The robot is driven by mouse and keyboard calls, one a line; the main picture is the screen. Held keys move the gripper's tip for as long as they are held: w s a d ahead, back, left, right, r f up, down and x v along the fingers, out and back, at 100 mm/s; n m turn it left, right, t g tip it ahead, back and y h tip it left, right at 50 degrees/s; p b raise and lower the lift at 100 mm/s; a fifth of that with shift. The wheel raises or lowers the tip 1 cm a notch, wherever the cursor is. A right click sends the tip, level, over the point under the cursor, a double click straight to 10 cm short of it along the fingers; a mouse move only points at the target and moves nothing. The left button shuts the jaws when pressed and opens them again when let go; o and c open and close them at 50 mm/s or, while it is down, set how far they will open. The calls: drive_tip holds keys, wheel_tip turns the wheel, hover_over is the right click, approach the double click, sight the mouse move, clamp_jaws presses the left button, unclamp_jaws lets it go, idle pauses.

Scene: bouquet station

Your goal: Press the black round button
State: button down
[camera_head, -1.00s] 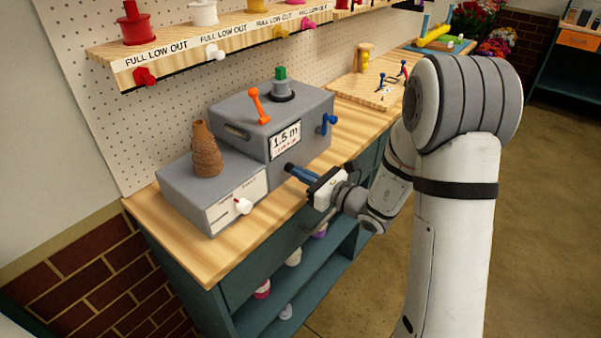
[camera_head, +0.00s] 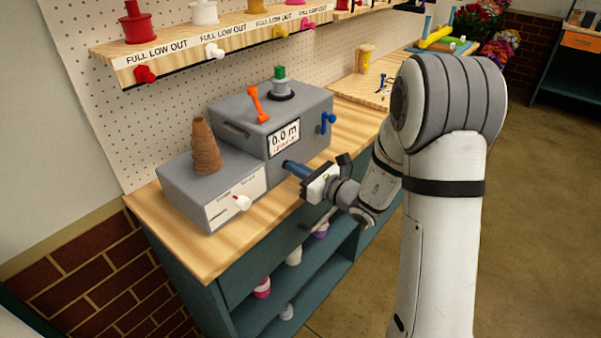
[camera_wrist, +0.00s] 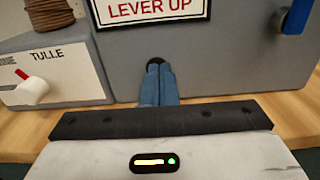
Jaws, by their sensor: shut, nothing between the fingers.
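The black round button (camera_wrist: 155,61) sits low on the grey machine's front face, below the display. In the wrist view only its dark upper edge shows, and the rest is hidden behind my fingertips. My gripper (camera_wrist: 158,70) is shut and empty, with its blue fingers together and their tips at the button, apparently touching it. In the head view my gripper (camera_head: 288,165) reaches the front face from the right, and the button cannot be made out there. The display (camera_head: 284,138) reads 0.0 m, with red text below that reads LEVER UP in the wrist view.
The grey machine (camera_head: 222,103) has an orange lever (camera_head: 258,103) on top and a blue lever (camera_head: 327,122) at its right. A lower box with a white knob (camera_head: 241,203) and a brown cone (camera_head: 206,150) stands at left. A spool shelf (camera_head: 180,58) hangs above.

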drive_tip(key=shift+a+r, duration=0.15)
drive_tip(key=shift+a, duration=0.2)
drive_tip(key=shift+s+d, duration=0.1)
drive_tip(key=shift+d, duration=0.1)
drive_tip(key=b+v, duration=0.1)
drive_tip(key=v, duration=1.3)
drive_tip(key=shift+d, duration=0.1)
